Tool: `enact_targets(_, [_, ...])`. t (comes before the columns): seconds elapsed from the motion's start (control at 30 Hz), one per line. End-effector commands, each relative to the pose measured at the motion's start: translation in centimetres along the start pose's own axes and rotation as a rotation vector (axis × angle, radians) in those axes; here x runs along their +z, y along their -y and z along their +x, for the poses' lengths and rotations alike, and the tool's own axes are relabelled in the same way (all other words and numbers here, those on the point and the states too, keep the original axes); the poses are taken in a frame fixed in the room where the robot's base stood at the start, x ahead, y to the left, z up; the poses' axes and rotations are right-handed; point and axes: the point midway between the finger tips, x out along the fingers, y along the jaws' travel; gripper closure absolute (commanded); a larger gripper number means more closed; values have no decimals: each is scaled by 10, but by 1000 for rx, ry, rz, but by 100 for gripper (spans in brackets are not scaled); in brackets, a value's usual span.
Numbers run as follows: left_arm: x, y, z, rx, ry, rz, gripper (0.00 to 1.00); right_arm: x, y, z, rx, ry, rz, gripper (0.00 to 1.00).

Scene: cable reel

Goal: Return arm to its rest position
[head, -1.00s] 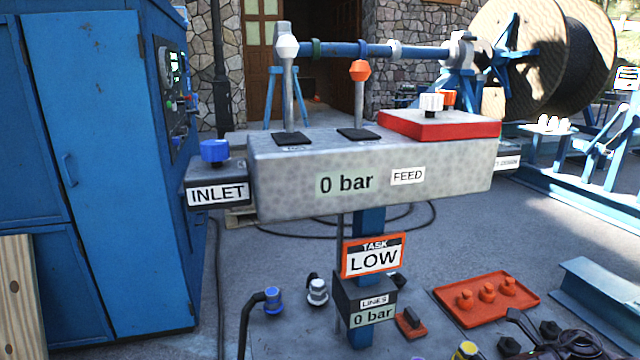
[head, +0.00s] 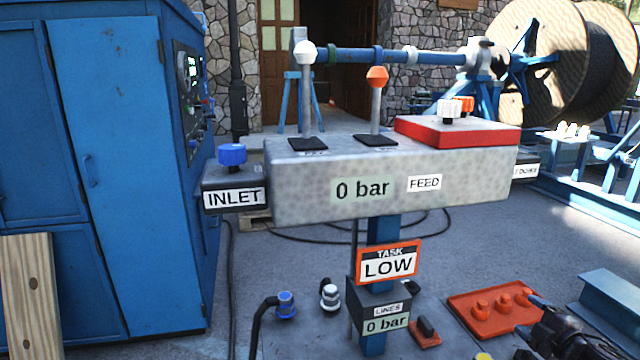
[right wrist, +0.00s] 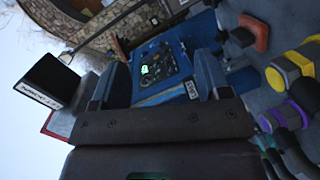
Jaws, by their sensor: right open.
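My right gripper (head: 548,328) is at the lower right of the head view, dark and partly cut off by the frame edge. It is in front of the right side of the orange tray (head: 470,322). In the right wrist view, its two blue fingers (right wrist: 165,82) stand apart with nothing held between them. A blue panel with a green-lit display (right wrist: 150,70) shows beyond the fingers. My left gripper is in neither view.
The grey manifold (head: 300,190) reads 0 bar and carries two levers and a red block (head: 455,133). A LOW sign (head: 388,265) hangs below. A blue cabinet (head: 130,180) stands left, a cable reel (head: 535,70) back right. Hose couplings (head: 329,294) stand on the lower surface.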

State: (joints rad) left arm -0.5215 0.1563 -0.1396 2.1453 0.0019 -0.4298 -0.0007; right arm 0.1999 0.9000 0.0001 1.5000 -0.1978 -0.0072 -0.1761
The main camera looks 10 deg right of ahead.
Motion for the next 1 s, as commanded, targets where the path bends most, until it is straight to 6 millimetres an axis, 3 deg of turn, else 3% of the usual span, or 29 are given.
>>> enact_targets(0.1, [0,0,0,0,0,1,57,24,6,-2,-28,151,137,30])
enact_targets(0.37, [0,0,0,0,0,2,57,62,25,-14,-82,419,371,30])
enact_targets(0.67, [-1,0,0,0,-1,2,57,16,128,-65,-204,394,486,30])
enact_targets(0.87, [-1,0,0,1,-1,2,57,-39,207,-126,-299,376,620,30])
enact_targets(1.0, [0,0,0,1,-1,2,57,-88,251,-180,-354,372,748,30])
